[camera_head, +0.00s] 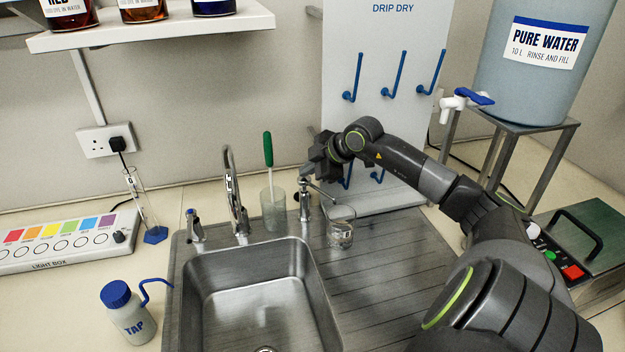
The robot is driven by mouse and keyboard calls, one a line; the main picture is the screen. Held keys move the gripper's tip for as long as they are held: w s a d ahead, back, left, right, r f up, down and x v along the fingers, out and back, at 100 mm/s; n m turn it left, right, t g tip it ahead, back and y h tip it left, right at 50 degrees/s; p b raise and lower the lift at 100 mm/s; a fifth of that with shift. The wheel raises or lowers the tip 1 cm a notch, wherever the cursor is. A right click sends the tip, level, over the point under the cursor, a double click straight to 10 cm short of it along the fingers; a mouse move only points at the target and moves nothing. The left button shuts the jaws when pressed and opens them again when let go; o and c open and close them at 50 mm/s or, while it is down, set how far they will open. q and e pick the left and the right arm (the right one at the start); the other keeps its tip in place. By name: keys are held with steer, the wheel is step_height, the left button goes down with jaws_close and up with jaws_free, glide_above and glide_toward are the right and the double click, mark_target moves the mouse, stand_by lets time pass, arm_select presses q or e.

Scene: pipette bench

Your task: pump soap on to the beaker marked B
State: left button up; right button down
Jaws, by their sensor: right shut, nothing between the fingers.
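The metal soap pump (304,208) stands at the back rim of the sink unit, with its spout pointing right. A clear glass beaker (341,233) stands on the ribbed drainer, just right of the pump and under the spout's end. It has a small mark that I cannot read, and something greyish is low inside. My right gripper (308,172) is shut and empty, with its tips at the top of the pump head. I cannot tell whether they touch it. My left gripper is out of view.
A glass pot (273,213) with a green-handled brush stands left of the pump, beside the tall tap (236,200). The sink bowl (255,300) is empty. A drip-dry board (385,120) with blue pegs stands behind my right arm. A TAP bottle (130,318) stands at left.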

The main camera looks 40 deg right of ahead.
mark_target(308, 178)
steer(key=shift+r, duration=0.2)
step_height(308, 178, up, 6)
steer(key=p, duration=0.5)
steer(key=shift+f, duration=0.1)
stand_by(0.9)
